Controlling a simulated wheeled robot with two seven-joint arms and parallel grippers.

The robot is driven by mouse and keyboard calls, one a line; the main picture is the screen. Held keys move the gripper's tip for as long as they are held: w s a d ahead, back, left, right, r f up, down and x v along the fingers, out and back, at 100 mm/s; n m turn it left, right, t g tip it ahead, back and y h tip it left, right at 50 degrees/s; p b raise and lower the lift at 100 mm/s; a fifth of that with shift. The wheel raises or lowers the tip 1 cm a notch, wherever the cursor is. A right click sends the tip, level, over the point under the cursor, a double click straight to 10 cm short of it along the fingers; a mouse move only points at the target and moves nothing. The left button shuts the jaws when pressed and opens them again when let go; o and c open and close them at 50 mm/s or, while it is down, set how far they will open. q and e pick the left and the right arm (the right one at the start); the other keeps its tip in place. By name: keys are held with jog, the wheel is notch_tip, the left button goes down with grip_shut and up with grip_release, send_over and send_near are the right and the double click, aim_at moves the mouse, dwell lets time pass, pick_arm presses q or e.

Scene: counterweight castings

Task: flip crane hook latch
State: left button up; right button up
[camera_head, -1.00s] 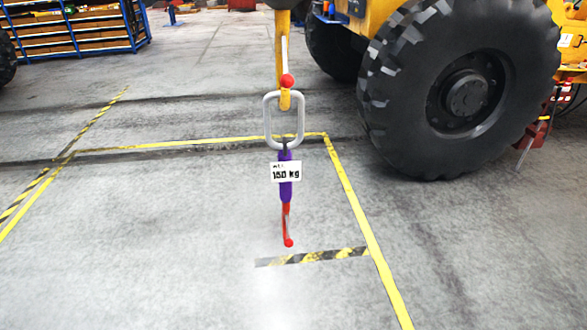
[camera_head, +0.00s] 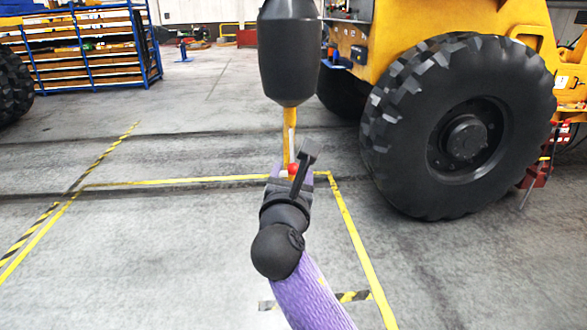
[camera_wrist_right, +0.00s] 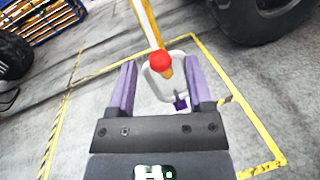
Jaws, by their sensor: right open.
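The crane hook hangs in the middle of the head view, its yellow shank (camera_head: 289,122) under a black hoist block (camera_head: 290,55). Its white latch bar (camera_head: 291,140) ends in a red ball (camera_head: 293,169). My right gripper (camera_head: 293,177) is open just in front of the lower hook and hides most of it. In the right wrist view, the red ball (camera_wrist_right: 159,61) shows between the two spread purple fingers of the right gripper (camera_wrist_right: 160,68). My left gripper is not in view.
A large black tyre (camera_head: 392,150) of a yellow vehicle (camera_head: 400,22) stands to the right. A blue shelf rack (camera_head: 100,81) is at the back left. Yellow tape (camera_head: 352,228) marks the grey floor, which is open around the hook.

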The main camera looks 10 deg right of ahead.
aim_at(292, 156)
jog(key=shift+x, duration=1.35)
grip_shut()
dwell(0.3)
